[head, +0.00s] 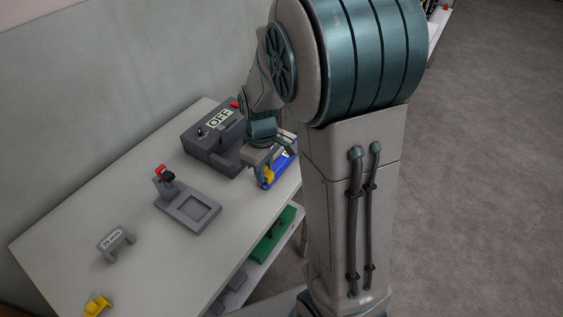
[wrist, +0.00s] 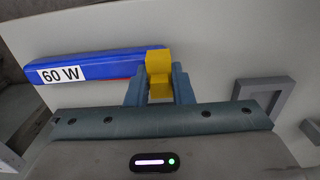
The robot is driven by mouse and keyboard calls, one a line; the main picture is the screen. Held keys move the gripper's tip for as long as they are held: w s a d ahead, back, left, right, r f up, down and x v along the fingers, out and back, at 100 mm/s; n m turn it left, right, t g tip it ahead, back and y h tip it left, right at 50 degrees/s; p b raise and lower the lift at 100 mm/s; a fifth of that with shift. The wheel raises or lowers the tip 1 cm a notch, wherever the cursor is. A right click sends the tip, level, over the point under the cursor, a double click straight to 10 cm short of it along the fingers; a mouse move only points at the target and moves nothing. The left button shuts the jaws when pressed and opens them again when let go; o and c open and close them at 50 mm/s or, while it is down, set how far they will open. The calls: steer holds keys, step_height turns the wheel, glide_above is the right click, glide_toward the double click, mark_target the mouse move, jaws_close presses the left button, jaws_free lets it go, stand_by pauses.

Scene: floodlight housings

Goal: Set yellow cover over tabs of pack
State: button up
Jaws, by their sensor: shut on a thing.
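My gripper (wrist: 159,90) is shut on the yellow cover (wrist: 158,62), which sits between its two blue-grey fingers. The blue pack (wrist: 95,66), with a white "60 W" label, lies on the table, and its right end meets the yellow cover in the wrist view. The tabs are hidden, and I cannot tell whether the cover is around them or just in front of them. In the head view the cover (head: 268,175) shows beside the blue pack (head: 281,169) at the table's right end, with my arm partly hiding both.
A grey box (head: 205,143) with an "OFF" display stands behind the gripper. A grey stand (head: 187,212) with a square recess and red knob is left of it. A labelled grey bracket (head: 117,243) and another yellow piece (head: 98,305) lie at the near left. A green block (head: 270,238) is on the lower shelf.

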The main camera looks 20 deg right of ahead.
steer(key=shift+f+b, duration=0.4)
steer(key=shift+f, duration=0.1)
stand_by(0.4)
steer(key=o, duration=0.9)
steer(key=shift+o, duration=0.2)
step_height(320, 180, up, 14)
steer(key=p, duration=0.2)
steer(key=s+r+m+t+p, duration=0.2)
steer(key=s+m+p, duration=0.3)
steer(key=s, duration=0.8)
steer(key=shift+s+r+m+t, duration=0.4)
steer(key=shift+r+m, duration=0.4)
steer(key=shift+m, duration=0.4)
